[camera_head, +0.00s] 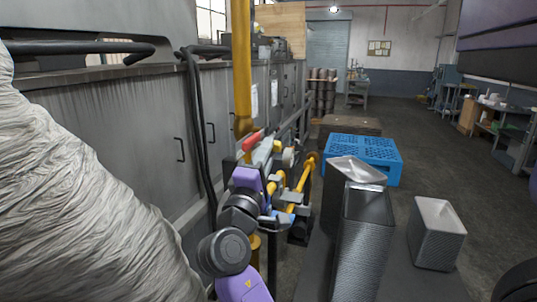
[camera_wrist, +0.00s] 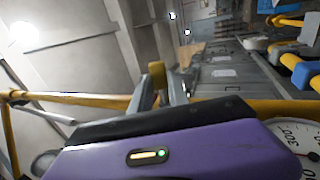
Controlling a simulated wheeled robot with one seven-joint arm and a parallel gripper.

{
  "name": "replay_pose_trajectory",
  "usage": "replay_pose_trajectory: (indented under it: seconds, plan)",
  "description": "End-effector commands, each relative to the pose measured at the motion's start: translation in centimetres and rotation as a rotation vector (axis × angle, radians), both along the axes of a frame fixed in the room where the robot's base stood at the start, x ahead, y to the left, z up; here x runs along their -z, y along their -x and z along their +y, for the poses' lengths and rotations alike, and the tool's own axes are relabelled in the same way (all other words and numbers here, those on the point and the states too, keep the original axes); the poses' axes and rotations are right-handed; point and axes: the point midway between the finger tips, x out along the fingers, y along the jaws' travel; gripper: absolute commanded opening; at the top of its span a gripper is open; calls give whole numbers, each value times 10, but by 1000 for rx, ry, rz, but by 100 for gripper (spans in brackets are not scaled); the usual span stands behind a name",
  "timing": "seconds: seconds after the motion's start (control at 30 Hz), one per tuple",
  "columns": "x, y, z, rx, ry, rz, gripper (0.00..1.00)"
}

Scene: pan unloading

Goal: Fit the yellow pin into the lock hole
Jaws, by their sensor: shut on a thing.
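The yellow pin (camera_wrist: 157,72) shows as a small yellow block between the tips of my grey fingers in the wrist view. My gripper (camera_wrist: 159,84) is shut on it, and the fingers hide much of the pin. In the head view my purple wrist (camera_head: 247,178) is among the pipes and fittings beside the grey cabinets. The pin and fingertips cannot be told apart from those fittings there. I cannot make out the lock hole in either view.
A yellow upright pipe (camera_head: 242,70) and a red handle (camera_head: 252,141) are close to my wrist. A round gauge (camera_wrist: 297,145) is at lower right in the wrist view. Metal bins (camera_head: 437,236) and a blue pallet (camera_head: 365,150) stand right. Floor beyond is open.

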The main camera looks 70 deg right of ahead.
Motion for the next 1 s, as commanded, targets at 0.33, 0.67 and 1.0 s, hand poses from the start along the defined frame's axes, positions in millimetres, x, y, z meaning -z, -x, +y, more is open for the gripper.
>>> replay_pose_trajectory:
  seconds: [0.33,0.67,1.0]
  plan:
    - [0,-1,0,0,0,0,46]
    - [3,-1,4,-1,-1,0,46]
    - [25,3,52,-4,0,0,46]
